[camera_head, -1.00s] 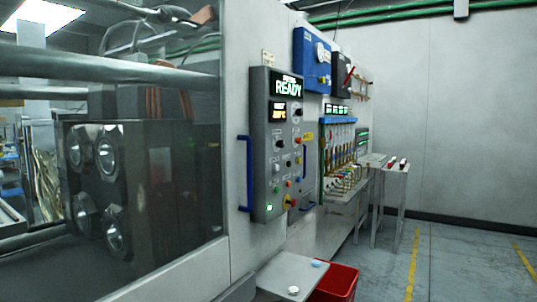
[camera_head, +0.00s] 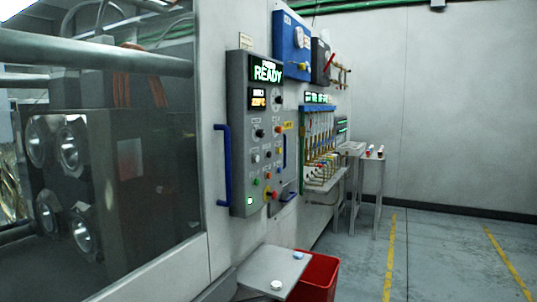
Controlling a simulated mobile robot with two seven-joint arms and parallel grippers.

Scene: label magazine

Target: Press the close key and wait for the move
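The grey control panel (camera_head: 240,120) is on the machine's front, right of the blue door handle (camera_head: 223,165). Its top screen (camera_head: 267,70) reads READY in green, and a smaller amber display (camera_head: 258,98) sits below it. Several knobs and coloured buttons run down the panel, with a lit green-white button (camera_head: 250,201) at lower left and a red knob on yellow (camera_head: 272,195) at lower right. The key labels are too small to read, so I cannot tell which is the close key. Neither of my grippers is in view.
A machine window (camera_head: 120,150) fills the left. A small metal shelf (camera_head: 270,262) with two small round items juts out below the panel, beside a red bin (camera_head: 318,278). A manifold (camera_head: 318,140) and metal stands (camera_head: 372,180) are further right. The floor (camera_head: 440,260) at right is open.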

